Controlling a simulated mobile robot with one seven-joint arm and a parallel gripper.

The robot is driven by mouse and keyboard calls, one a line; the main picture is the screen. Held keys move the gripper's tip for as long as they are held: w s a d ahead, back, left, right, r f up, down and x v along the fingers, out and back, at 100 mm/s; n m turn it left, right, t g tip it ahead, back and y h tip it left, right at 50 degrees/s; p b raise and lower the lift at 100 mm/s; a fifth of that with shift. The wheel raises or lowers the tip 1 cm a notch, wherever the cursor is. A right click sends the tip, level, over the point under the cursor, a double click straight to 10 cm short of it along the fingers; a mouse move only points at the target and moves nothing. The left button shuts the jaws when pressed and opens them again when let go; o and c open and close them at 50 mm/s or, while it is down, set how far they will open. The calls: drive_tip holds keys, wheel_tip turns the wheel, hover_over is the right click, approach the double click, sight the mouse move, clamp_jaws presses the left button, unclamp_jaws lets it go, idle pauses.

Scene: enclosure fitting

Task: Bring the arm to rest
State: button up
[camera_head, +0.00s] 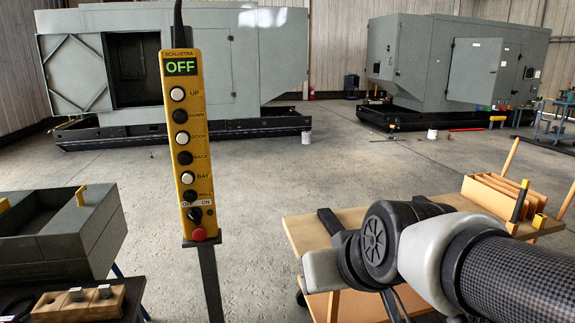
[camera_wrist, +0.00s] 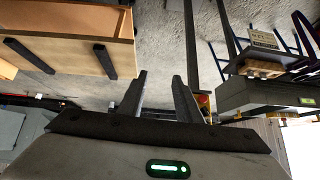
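My gripper (camera_wrist: 160,88) is open in the wrist view, with a clear gap and nothing between its two dark fingers. A green light glows on its grey body. In the head view my grey and black arm reaches in from the lower right over a wooden cart (camera_head: 350,217); I cannot make out the fingertips there. The wrist view looks tilted over, with a wooden cart (camera_wrist: 85,50) at upper left. Nothing touches the fingers that I can see.
A yellow pendant (camera_head: 180,130) reading OFF stands on a dark post at centre left; its edge shows behind a finger (camera_wrist: 204,102). A grey box (camera_head: 65,235) stands at left. Wooden dividers (camera_head: 492,195) are on the cart. Large grey enclosures (camera_head: 225,60) stand behind open floor.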

drive_tip(key=s+d+m+g+h, duration=0.2)
drive_tip(key=s+d+m+h, duration=0.1)
drive_tip(key=s+d, duration=0.55)
wheel_tip(320, 180, up, 18)
drive_tip(key=p, duration=1.8)
drive_tip(key=shift+s+a+f+y, duration=0.25)
drive_tip(key=shift+y, duration=0.05)
